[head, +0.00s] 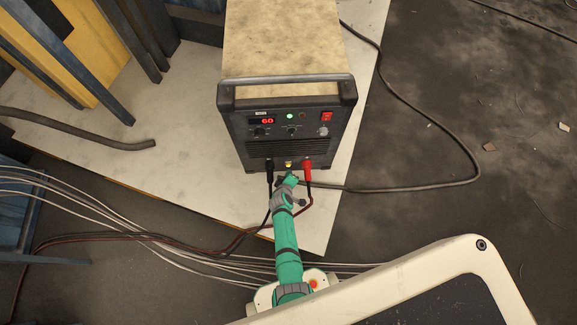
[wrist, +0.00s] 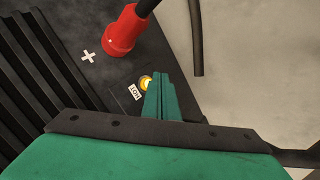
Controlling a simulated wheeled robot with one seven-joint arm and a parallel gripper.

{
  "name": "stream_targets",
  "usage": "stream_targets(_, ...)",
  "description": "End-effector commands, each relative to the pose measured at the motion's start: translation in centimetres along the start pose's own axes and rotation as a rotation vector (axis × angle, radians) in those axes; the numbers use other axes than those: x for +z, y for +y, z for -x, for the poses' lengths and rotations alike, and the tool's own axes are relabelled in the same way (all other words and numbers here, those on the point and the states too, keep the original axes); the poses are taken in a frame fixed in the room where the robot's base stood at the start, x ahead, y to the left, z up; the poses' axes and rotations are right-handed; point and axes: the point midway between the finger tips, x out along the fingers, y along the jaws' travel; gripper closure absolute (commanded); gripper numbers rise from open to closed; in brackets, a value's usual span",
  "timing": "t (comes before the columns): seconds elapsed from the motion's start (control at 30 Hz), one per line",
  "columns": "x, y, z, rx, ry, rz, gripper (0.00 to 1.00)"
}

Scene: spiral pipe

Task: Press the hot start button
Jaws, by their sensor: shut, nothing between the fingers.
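The hot start button (wrist: 146,82) is a small round yellow button with a lit look, next to a white label reading HOT (wrist: 134,92). In the head view the button (head: 288,164) sits low on the front of the welding machine (head: 285,118), between a black and a red plug. My gripper (wrist: 158,80) is shut and empty, its green fingertips right beside the button in the wrist view. I cannot tell whether they touch it. In the head view my gripper (head: 290,176) is just below and in front of the button.
The red plug (head: 307,170) is right of the button and the black plug (head: 269,172) is left; cables hang from both. The red plug (wrist: 120,32) looms close in the wrist view. A thick cable (head: 430,188) runs on the floor at right. Yellow and dark panels (head: 85,45) stand at upper left.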

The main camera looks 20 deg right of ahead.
Motion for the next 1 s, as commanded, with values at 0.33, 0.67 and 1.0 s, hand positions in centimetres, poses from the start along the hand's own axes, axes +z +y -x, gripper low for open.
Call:
stream_targets(0.33, -0.23, 0.22, -0.31, 0.000, 0.000, 0.000, 1.00)
stream_targets(0.67, -0.43, 0.43, -0.60, 0.000, 0.000, 0.000, 1.00)
stream_targets(1.0, -0.53, 0.53, -0.70, 0.000, 0.000, 0.000, 1.00)
